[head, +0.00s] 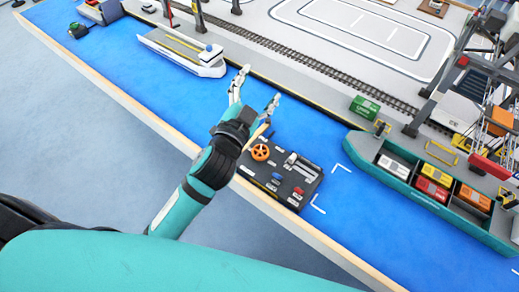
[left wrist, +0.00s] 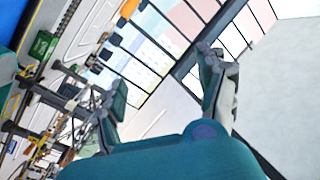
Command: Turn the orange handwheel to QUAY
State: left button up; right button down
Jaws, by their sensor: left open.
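The orange handwheel (head: 260,152) sits on the left part of a dark control panel (head: 285,178) at the near edge of the blue water. The QUAY mark is too small to read. My left gripper (head: 256,88) is open and empty, reaching over the water just beyond the handwheel and apart from it. In the left wrist view the two fingers of the left gripper (left wrist: 165,92) are spread with nothing between them, and the handwheel does not show. My right gripper is not in view.
The panel also carries a grey lever block (head: 302,165) and small red and blue controls. A teal container ship (head: 430,195) lies to the right under a crane. A white ship (head: 183,50) lies at the upper left. A green container (head: 364,109) stands on the quay.

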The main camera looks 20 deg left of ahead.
pick_arm(q)
jog(key=s+d+r+m+h, duration=0.1)
jog(key=d+r+m+h, duration=1)
jog(key=r+m+h, duration=0.1)
jog(key=s+d+f+m+g+h, duration=0.25)
jog(key=d+m+g, duration=0.35)
jog(key=m+g, duration=0.3)
jog(key=s+d+f+m+g+h, duration=0.2)
jog(key=s+d+m+g+h, duration=0.15)
jog(key=d+m+g, duration=0.4)
jog(key=m+g+y, duration=0.2)
jog(key=m+y, duration=0.3)
jog(key=y, duration=1.5)
send_over(259, 151)
notch_tip(259, 151, down, 14)
notch_tip(259, 151, down, 17)
jog(key=p, duration=0.3)
jog(key=shift+d, duration=0.1)
